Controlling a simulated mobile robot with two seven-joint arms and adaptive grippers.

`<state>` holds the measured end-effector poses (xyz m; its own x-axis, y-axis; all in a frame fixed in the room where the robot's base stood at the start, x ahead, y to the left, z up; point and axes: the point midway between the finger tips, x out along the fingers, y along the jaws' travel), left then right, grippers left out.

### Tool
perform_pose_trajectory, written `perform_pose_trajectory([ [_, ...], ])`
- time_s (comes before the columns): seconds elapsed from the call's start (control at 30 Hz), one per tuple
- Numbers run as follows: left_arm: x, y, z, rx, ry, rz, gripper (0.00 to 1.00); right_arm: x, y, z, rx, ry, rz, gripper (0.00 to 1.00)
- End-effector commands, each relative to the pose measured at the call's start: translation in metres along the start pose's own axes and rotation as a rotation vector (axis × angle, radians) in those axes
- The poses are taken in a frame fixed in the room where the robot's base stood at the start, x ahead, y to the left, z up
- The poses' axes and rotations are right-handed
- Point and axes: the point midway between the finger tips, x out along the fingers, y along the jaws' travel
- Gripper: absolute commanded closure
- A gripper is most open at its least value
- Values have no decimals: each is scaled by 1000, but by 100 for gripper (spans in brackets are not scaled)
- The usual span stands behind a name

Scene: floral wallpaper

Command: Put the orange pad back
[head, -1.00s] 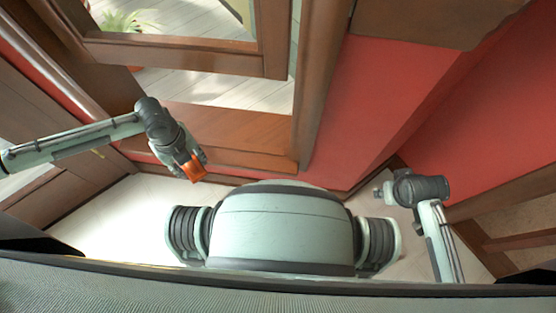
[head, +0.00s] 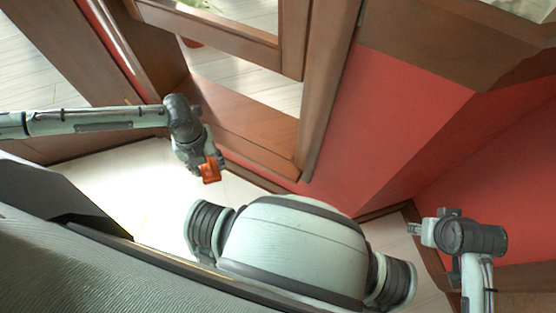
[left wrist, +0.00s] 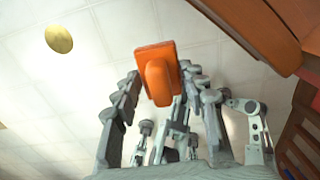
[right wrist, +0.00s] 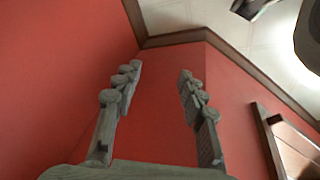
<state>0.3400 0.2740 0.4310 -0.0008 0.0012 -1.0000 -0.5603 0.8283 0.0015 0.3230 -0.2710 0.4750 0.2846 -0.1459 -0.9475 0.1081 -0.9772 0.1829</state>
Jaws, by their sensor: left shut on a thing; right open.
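The orange pad (head: 210,171) is a small block held in my left gripper (head: 206,160), above the pale floor at the left of the head view. In the left wrist view the orange pad (left wrist: 155,62) shows a flat plate with a rounded handle-like part, and the fingers of my left gripper (left wrist: 158,88) close on it. My right gripper (head: 413,228) is at the right of the head view. In the right wrist view my right gripper (right wrist: 160,75) is open and empty, with red wall between its fingers.
A wooden-framed window or door (head: 240,115) stands ahead at the upper middle. The red wall (head: 400,120) with a dark wooden skirting is to its right. The pale floor (head: 130,195) is clear at the left. A round yellowish disc (left wrist: 59,38) shows in the left wrist view.

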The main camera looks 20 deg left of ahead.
Motion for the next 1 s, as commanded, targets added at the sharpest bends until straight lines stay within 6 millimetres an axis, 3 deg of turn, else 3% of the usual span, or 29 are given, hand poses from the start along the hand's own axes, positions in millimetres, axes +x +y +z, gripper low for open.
perform_pose_trajectory([
  [0.6,0,-150,-1,1,1,-4,81,-6,-1,-2,4,10,0,59],
  [0.9,0,-180,-1,2,0,-4,81,-11,1,-3,3,10,4,59],
  [1.0,18,-177,-1,0,1,2,81,-10,2,-2,1,8,9,59],
])
